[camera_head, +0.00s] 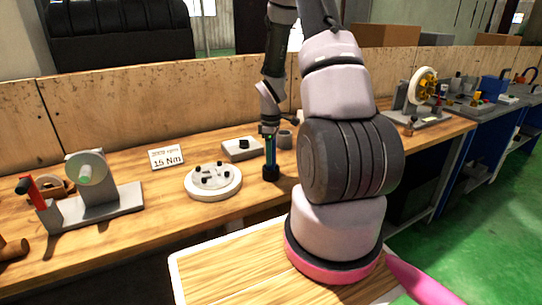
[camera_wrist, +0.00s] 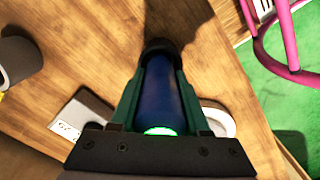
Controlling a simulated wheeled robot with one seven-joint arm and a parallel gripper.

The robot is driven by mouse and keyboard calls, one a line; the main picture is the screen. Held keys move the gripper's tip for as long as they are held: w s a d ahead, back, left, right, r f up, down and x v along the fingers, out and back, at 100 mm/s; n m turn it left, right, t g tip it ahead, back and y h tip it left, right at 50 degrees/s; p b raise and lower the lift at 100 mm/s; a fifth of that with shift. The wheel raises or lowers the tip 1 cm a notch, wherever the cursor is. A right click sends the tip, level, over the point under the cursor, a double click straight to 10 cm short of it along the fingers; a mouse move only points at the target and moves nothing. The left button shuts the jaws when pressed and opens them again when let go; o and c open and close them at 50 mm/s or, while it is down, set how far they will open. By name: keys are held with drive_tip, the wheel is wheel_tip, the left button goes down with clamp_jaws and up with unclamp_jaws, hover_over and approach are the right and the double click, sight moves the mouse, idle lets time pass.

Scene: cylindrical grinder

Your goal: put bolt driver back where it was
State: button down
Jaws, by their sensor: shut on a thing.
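The bolt driver (camera_head: 270,155) is an upright dark blue cylinder with a wider black lower end, in the middle of the head view. It also fills the middle of the wrist view (camera_wrist: 168,98), with a bright green ring at its near end. My gripper (camera_head: 267,134) is shut on it from above; its green fingers (camera_wrist: 163,82) lie on both sides of the driver in the wrist view. The black end is at or just above the wooden bench; I cannot tell whether it touches.
Near the driver are a round white plate (camera_head: 228,187) with several dark pegs, a grey box (camera_head: 236,154) and a grey cup (camera_head: 285,140). A grey fixture (camera_head: 108,205) is at left. Bare bench (camera_head: 145,258) lies in front.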

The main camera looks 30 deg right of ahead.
drive_tip(key=shift+c, duration=1.9)
unclamp_jaws()
drive_tip(key=shift+f, duration=0.1)
wheel_tip(320, 180, up, 12)
drive_tip(key=shift+r, duration=0.1)
drive_tip(key=s+a+r+m+t, duration=0.2)
drive_tip(key=s+a+r+m, duration=0.2)
drive_tip(key=s+r, duration=0.2)
drive_tip(key=s+a+r+m+t+y, duration=0.1)
drive_tip(key=s+a+r+m, duration=0.4)
drive_tip(key=r, duration=0.6)
drive_tip(key=s+a+r+m+t+y, duration=0.1)
drive_tip(key=s+a+r+m+t, duration=0.3)
drive_tip(key=s+r, duration=0.4)
drive_tip(key=shift+s+a+r+m, duration=0.2)
drive_tip(key=shift+s+r+m, duration=0.1)
drive_tip(key=shift+r, duration=0.3)
